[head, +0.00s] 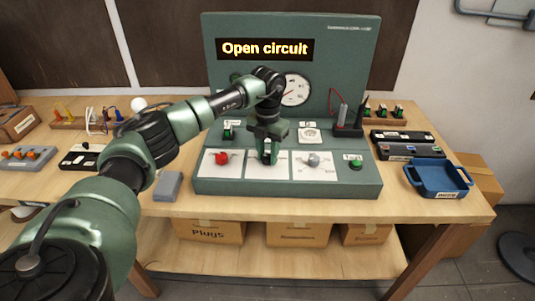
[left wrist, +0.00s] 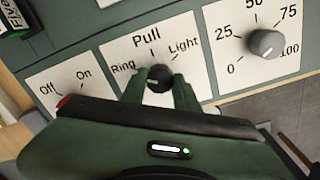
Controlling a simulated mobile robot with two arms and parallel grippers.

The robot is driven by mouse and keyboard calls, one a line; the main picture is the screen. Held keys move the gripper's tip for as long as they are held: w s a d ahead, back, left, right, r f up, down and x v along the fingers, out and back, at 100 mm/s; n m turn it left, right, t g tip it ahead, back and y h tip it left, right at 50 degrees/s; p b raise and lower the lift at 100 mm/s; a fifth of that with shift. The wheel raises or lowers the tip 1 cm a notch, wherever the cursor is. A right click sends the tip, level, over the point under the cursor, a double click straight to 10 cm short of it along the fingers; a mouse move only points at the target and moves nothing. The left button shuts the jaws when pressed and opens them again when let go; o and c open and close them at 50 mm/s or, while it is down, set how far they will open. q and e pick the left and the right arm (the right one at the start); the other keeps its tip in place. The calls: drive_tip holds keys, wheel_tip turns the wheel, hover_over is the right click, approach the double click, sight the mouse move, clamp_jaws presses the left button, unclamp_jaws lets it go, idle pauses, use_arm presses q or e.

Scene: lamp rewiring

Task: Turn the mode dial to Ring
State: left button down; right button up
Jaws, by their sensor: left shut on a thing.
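The mode dial (left wrist: 158,74) is a small black knob on a white plate (left wrist: 148,43) marked Ring, Pull and Light. In the left wrist view, Ring is left of the dial, Pull above and Light to the right. I cannot tell for sure which label the dial points at. My left gripper (left wrist: 160,88) is shut on the dial, with one green finger on each side. In the head view my left gripper (head: 266,155) reaches down over the middle plate of the green tester (head: 225,184) and hides the dial. My right gripper is not in view.
A red Off/On knob (head: 222,157) sits left of the dial, and a grey 0–100 knob (head: 314,158) sits right. The tester's display (head: 265,48) reads "Open circuit". A blue tray (head: 438,190) stands at the right. The table front is mostly clear.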

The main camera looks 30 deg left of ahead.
sight(267, 156)
use_arm(q)
drive_tip(key=c, duration=1.1)
unclamp_jaws()
drive_tip(key=shift+o, duration=0.2)
drive_tip(key=shift+r, duration=0.15)
drive_tip(key=shift+w+r, duration=0.1)
drive_tip(key=shift+r, duration=0.3)
wheel_tip(267, 156, up, 7)
drive_tip(key=shift+f+b, duration=0.1)
drive_tip(key=shift+b, duration=0.85)
